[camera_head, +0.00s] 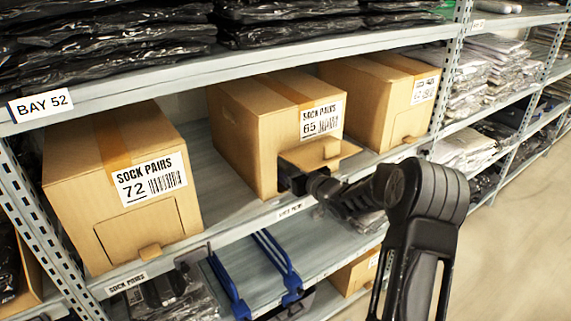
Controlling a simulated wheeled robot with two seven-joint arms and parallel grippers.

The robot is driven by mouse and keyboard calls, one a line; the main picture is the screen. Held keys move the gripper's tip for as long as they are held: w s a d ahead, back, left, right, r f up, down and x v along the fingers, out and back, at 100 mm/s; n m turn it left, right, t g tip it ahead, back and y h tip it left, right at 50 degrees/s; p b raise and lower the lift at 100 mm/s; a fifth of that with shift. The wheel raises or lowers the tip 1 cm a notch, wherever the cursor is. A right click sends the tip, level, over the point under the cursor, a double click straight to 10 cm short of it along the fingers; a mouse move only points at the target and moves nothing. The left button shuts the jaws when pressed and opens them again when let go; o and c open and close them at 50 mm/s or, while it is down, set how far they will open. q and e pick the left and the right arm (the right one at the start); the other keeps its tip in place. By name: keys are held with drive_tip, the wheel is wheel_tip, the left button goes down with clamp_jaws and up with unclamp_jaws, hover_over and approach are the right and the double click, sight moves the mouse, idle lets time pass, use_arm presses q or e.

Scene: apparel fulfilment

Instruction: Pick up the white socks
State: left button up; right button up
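No white socks are visible. Three cardboard boxes stand on the middle shelf. The left box (75,185) reads "SOCK PAIRS 72" and its front flap looks closed. The middle box (235,130) reads "SOCK PAIRS 65" and its front flap (335,157) is open, sticking outward. The right box (375,105) has a label too small to read surely. My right gripper (294,181) comes in from the right and reaches into the opening of the middle box. Its fingertips and anything between them are hidden inside. My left gripper does not show clearly anywhere.
The upper shelf edge (200,75), marked "BAY 52", runs above the boxes. Dark bagged garments (110,45) lie on it. Blue bars (277,262) show below the middle shelf. Stacks of bagged clothes (490,65) fill the neighbouring bay. The floor (520,240) at right is clear.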

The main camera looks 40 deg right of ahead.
drive_tip(key=shift+c, duration=0.4)
drive_tip(key=c, duration=1.4)
drive_tip(key=shift+r, duration=0.2)
drive_tip(key=shift+r, duration=0.65)
wheel_tip(320, 180, up, 2)
drive_tip(key=shift+b, duration=0.45)
drive_tip(key=s+b, duration=0.2)
drive_tip(key=s, duration=1.6)
drive_tip(key=shift+a, duration=0.2)
drive_tip(key=shift+s+f, duration=0.1)
